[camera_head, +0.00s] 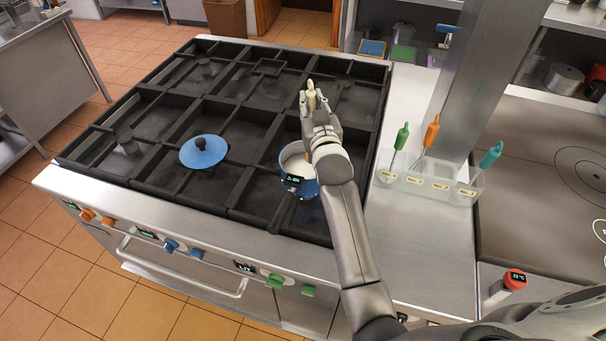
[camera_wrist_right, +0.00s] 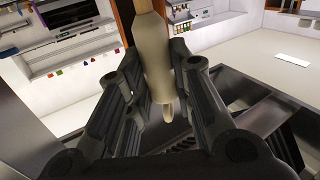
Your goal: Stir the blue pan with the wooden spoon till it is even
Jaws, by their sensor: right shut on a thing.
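The blue pan (camera_head: 284,160) stands on the right front part of the slatted grill, with pale content (camera_head: 296,163) inside. My right gripper (camera_head: 311,112) is above and just behind the pan. It is shut on the pale handle of the wooden spoon (camera_head: 311,88), which stands roughly upright. The handle also shows between the fingers in the right wrist view (camera_wrist_right: 157,62). My gripper and forearm hide the spoon's lower part and the pan's right side, so I cannot tell whether the spoon reaches the content. My left gripper is not in view.
A blue lid (camera_head: 203,152) with a dark knob lies on the grill to the left. A clear holder (camera_head: 411,187) with green, orange and teal-handled utensils stands right of the grill by a metal post (camera_head: 487,70). The grill's back left is largely clear.

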